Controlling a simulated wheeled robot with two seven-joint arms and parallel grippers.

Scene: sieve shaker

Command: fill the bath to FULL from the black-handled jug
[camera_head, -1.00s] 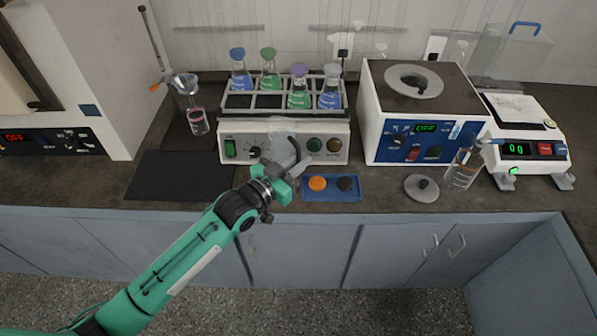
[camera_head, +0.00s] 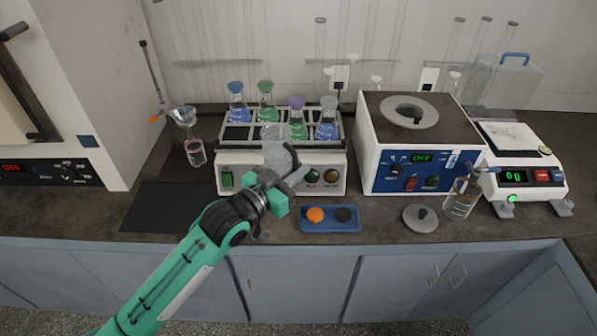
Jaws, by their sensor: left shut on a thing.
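My left gripper (camera_head: 280,187) is shut on the black handle of a clear jug (camera_head: 275,152). The jug is held up in front of the flask rack and looks about upright; how much it holds is hard to see. The bath appears to be the white box with a blue panel (camera_head: 425,172). A grey ring with a dark round opening (camera_head: 410,112) is on its top, and its display reads OFF. No FULL mark can be read. The jug is left of this box and apart from it. My right gripper is not in view.
The rack of flasks (camera_head: 240,131) sits on a white machine. A blue tray (camera_head: 330,226) holds an orange and a black piece. A grey lid (camera_head: 420,219), a clear vessel with liquid (camera_head: 461,200) and a balance (camera_head: 525,178) stand right. A dark mat (camera_head: 160,207) lies left.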

